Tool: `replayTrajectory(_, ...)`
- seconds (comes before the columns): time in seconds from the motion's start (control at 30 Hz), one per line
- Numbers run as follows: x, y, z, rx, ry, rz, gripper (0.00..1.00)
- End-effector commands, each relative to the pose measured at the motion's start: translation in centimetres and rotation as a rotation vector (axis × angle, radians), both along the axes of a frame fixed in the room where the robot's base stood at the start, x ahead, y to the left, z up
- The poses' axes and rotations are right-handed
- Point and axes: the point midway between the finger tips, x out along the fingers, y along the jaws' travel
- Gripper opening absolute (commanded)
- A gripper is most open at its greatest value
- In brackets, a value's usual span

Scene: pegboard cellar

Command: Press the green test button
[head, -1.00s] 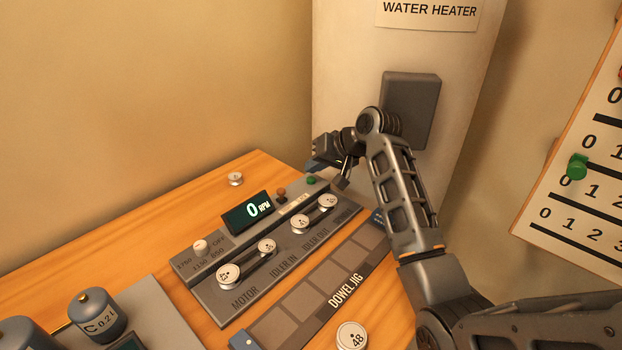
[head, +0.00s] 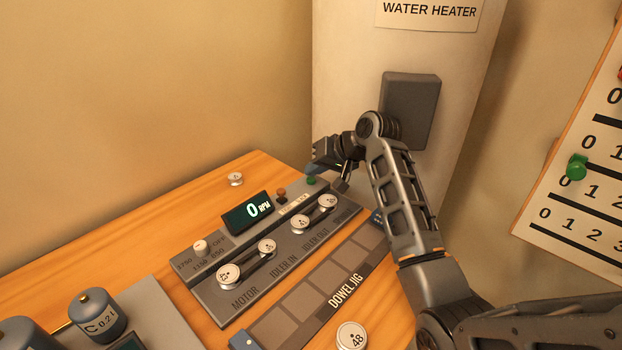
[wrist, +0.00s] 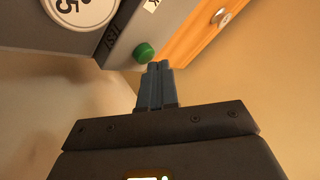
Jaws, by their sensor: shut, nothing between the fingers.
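The green test button (head: 311,181) is a small green knob at the far end of the grey drive panel (head: 212,310). It also shows in the wrist view (wrist: 144,53), beside the printed word TEST. My gripper (head: 315,167) is shut and empty, with its blue fingertips just above the button in the head view. In the wrist view the closed fingertips (wrist: 160,66) are right beside the button. I cannot tell whether they touch it. The panel's display (head: 248,212) reads 0 RPM.
A brown knob (head: 281,194) stands near the green button. Several numbered pulleys sit on the panel, and a loose one (head: 236,179) lies on the wooden bench. The dowel jig (head: 330,287) is in front. The water heater (head: 345,60) stands close behind my gripper.

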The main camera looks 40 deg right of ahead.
Motion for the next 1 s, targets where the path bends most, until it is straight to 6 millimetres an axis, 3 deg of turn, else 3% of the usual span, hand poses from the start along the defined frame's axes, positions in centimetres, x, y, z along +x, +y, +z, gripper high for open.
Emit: replayTrajectory(1.0, 0.0, 0.01, -0.91, -0.001, 0.0, 0.001, 0.0)
